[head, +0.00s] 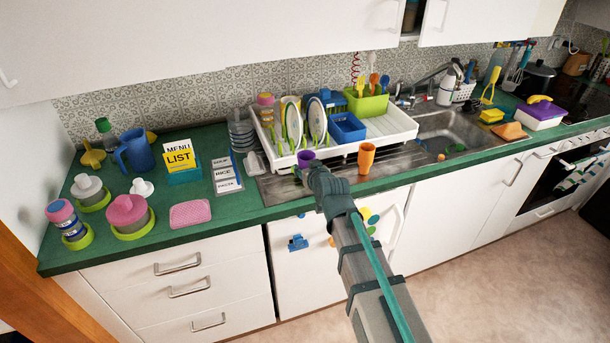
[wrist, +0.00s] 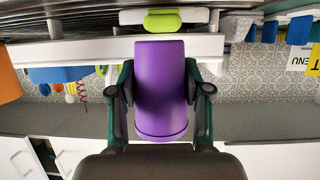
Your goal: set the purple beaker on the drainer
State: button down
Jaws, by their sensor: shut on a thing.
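The purple beaker (head: 306,157) is between the fingers of my gripper (head: 312,168), near the front left of the dish rack. In the wrist view the beaker (wrist: 160,88) fills the space between the two fingers of my gripper (wrist: 158,85), one finger on each side. The white dish rack (head: 400,128) stands behind it, holding plates, cups and a blue tub. A ribbed metal draining surface (head: 277,190) extends under and in front of the rack. My gripper hides part of that surface, and I cannot tell whether the beaker touches anything.
An orange cup (head: 366,157) stands right of the beaker, in front of the rack; it is at the left edge of the wrist view (wrist: 8,82). The sink (head: 450,132) is farther right. Labelled cards (head: 226,175) and a pink sponge (head: 190,213) lie left.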

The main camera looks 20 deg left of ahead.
jog(key=shift+w+a+f, duration=0.2)
jog(key=shift+f, duration=0.1)
notch_tip(320, 180, down, 2)
jog(key=shift+w+a+f+p, duration=0.15)
jog(key=shift+f+p, duration=0.1)
jog(key=shift+p, duration=0.45)
jog(key=shift+f, duration=0.55)
jog(key=shift+f, duration=0.15)
jog(key=c, duration=0.5)
grip_release()
